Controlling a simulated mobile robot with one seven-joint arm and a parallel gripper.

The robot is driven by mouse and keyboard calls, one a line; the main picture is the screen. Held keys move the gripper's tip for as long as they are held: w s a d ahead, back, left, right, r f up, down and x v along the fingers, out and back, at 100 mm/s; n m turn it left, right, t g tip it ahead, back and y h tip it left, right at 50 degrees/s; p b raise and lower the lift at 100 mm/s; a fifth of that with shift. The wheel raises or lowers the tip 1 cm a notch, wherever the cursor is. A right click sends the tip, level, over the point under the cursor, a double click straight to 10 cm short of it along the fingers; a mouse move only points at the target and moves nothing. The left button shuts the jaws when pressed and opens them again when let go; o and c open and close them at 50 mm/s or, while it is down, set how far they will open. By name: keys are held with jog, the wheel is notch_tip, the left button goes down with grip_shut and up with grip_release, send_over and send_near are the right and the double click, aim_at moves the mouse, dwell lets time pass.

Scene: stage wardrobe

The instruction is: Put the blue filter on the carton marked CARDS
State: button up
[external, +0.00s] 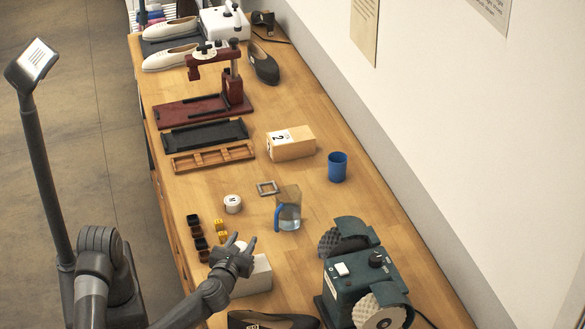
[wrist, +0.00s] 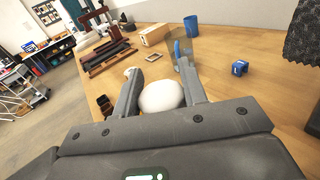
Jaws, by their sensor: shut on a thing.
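My gripper (external: 240,243) is low over the near part of the bench. In the wrist view its two fingers stand either side of a white rounded thing (wrist: 162,96), and it is shut on this thing. I see no thing that is clearly a blue filter. A small blue block (wrist: 240,67) with a pale mark lies on the bench in the wrist view; I cannot find it in the external view. A pale carton (external: 256,276) is just beside and below my gripper, partly hidden by it. I cannot read CARDS on any carton.
A clear jug with a blue handle (external: 289,216) stands right of my gripper. A blue cup (external: 337,168), a carton marked 2 (external: 293,150) and a grey square frame (external: 268,187) are farther back. A teal grinder (external: 365,272) stands at right, with a dark shoe (external: 270,321) in front.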

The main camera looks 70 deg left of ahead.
jog(key=shift+f, duration=0.1)
jog(key=o, duration=1)
jog(key=v, duration=1.2)
